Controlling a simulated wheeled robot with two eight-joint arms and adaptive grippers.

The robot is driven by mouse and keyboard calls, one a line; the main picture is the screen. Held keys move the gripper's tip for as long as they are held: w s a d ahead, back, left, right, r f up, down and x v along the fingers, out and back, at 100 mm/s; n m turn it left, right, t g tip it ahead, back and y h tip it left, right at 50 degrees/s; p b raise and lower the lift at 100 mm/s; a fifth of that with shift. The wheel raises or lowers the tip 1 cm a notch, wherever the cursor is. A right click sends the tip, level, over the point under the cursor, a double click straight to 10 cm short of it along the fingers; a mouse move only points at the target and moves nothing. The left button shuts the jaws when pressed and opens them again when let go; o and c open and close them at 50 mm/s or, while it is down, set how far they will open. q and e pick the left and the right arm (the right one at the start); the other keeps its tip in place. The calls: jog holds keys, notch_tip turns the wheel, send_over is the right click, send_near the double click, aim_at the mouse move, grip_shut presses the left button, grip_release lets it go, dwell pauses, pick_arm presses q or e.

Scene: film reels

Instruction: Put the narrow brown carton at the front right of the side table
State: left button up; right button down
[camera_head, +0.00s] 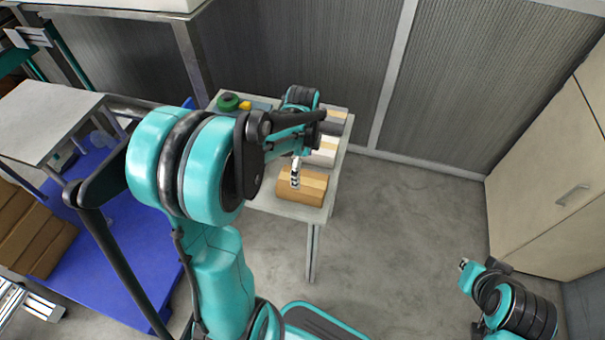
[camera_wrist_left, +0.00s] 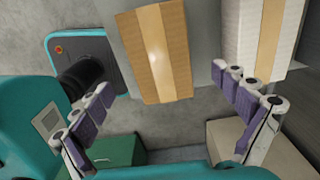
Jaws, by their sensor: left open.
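The narrow brown carton (camera_head: 314,187), with a lighter tape strip along its top, lies on the side table (camera_head: 268,204) at its front right corner. My left gripper (camera_head: 296,172) is over the carton in the head view. In the left wrist view its two padded fingers (camera_wrist_left: 168,105) are wide apart, with nothing between the pads. My right gripper (camera_head: 464,265) is low at the right, away from the table, and its jaws are too small to read.
A white carton with a tan strip (camera_wrist_left: 262,40) stands beside the brown one. Grey and pale boxes (camera_head: 335,121) fill the table's right back. A green round item (camera_head: 228,102) and a yellow one (camera_head: 245,106) sit at the back left. Open floor (camera_head: 400,220) lies to the right.

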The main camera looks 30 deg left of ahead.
aim_at(302, 181)
pick_arm(q)
jog(key=s+d+r+n+t, duration=0.7)
jog(key=s+d+r+n, duration=0.3)
jog(key=n, duration=0.5)
jog(key=shift+s+d+r+p, duration=0.3)
jog(key=shift+s+p, duration=0.15)
jog(key=shift+s, duration=0.05)
dwell(0.6)
